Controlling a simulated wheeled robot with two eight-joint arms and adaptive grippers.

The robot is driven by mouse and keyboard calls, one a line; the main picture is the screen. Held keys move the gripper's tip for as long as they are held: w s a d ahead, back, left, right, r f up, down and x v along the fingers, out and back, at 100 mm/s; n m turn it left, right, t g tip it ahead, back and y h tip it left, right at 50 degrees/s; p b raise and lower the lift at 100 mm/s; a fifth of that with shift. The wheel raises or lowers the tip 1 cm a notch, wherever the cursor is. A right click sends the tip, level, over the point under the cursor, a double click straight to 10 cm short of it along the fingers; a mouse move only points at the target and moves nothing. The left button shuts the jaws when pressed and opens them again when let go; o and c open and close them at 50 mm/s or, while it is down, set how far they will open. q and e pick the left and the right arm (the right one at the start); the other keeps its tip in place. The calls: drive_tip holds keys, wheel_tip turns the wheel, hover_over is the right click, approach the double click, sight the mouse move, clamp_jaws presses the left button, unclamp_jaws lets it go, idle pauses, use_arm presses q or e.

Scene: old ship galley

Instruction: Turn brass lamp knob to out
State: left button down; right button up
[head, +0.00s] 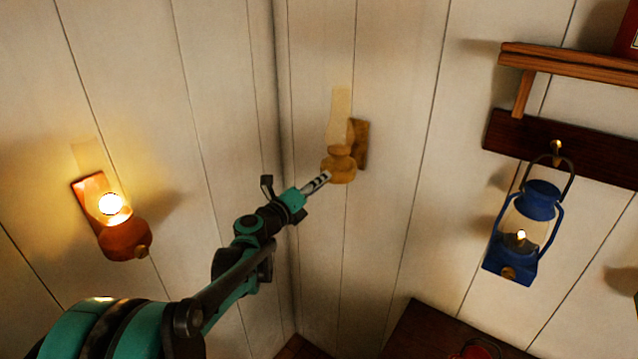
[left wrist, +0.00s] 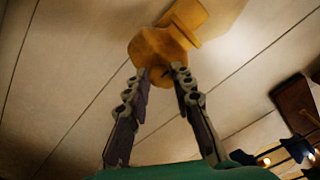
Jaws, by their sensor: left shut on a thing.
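My left gripper (head: 325,178) reaches up from the lower left to the front of the lamp body. In the left wrist view the lamp body (left wrist: 156,48) is right ahead, and the left gripper (left wrist: 165,74) is shut on its small knob. My right gripper is not in view.
A copper-coloured lamp (head: 125,240) glows on the left wall. A blue lantern (head: 516,236) with a small flame hangs from a dark board (head: 600,159) at the right, under a wooden shelf (head: 580,65). The wall around the brass lamp is clear.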

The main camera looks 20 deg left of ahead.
use_arm(q)
drive_tip(key=shift+f, duration=0.1)
idle(0.4)
drive_tip(key=c, duration=1.3)
unclamp_jaws()
drive_tip(key=shift+s, duration=0.1)
drive_tip(key=v, duration=1.2)
